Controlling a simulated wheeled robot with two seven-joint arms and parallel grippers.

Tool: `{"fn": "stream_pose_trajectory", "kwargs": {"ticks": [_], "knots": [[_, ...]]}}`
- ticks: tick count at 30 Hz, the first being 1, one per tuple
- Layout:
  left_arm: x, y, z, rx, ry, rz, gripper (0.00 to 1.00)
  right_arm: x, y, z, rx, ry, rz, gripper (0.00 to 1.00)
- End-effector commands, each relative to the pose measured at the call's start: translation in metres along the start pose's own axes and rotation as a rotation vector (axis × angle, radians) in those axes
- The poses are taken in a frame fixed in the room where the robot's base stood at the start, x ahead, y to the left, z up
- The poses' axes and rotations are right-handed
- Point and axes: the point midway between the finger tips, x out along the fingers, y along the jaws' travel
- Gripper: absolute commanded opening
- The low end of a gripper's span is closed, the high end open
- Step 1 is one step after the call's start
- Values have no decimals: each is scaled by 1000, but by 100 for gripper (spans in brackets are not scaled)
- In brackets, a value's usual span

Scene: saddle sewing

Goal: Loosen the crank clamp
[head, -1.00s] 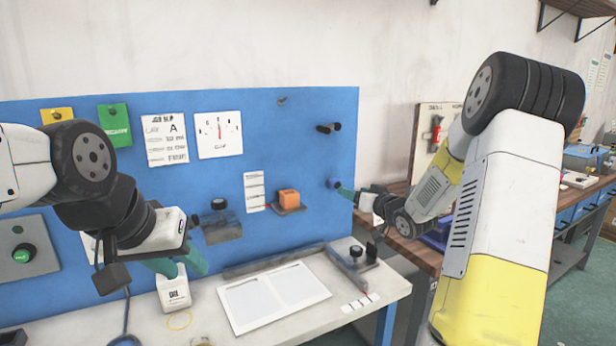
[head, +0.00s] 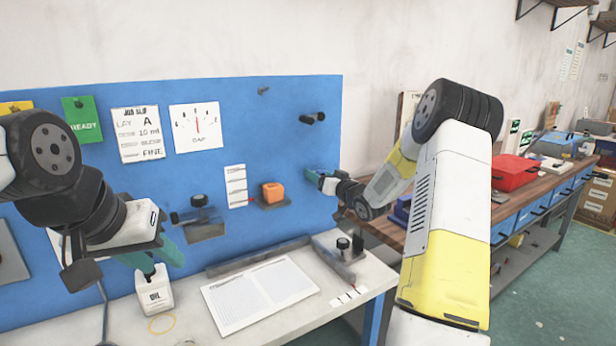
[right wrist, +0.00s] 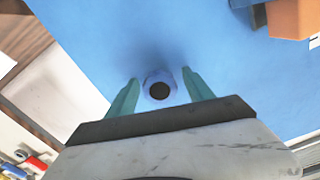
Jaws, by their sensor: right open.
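A round blue-grey fitting with a dark centre (right wrist: 160,88) is on the blue board in the right wrist view. It may be the crank clamp, but no crank arm shows. My right gripper (right wrist: 155,88) is open, with a teal finger on either side of the fitting; contact cannot be told. In the head view my right gripper (head: 314,178) is at the board's right edge and hides the fitting. My left gripper (head: 158,260) has its teal fingers apart, right above the white oil bottle (head: 158,294) on the bench.
The blue board (head: 270,130) carries two dark pegs (head: 312,118), an orange block (head: 273,192) on a small shelf, and a grey bracket with a black knob (head: 199,201).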

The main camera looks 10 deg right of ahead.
Motion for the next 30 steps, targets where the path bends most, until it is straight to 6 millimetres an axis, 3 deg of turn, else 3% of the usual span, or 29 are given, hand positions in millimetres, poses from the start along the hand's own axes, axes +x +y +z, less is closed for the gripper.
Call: {"fn": "stream_pose_trajectory", "kwargs": {"ticks": [5, 14, 23, 30], "knots": [[0, 0, 0, 0, 0, 0, 36, 0, 0, 0, 0, 0, 0, 59], [0, 0, 0, 0, 0, 0, 36, 0, 0, 0, 0, 0, 1, 0], [0, 0, 0, 0, 0, 0, 36, 0, 0, 0, -37, 0, 1, 0], [0, 0, 0, 0, 0, 0, 36, 0, 0, 0, -170, -1, 0, 0]]}}
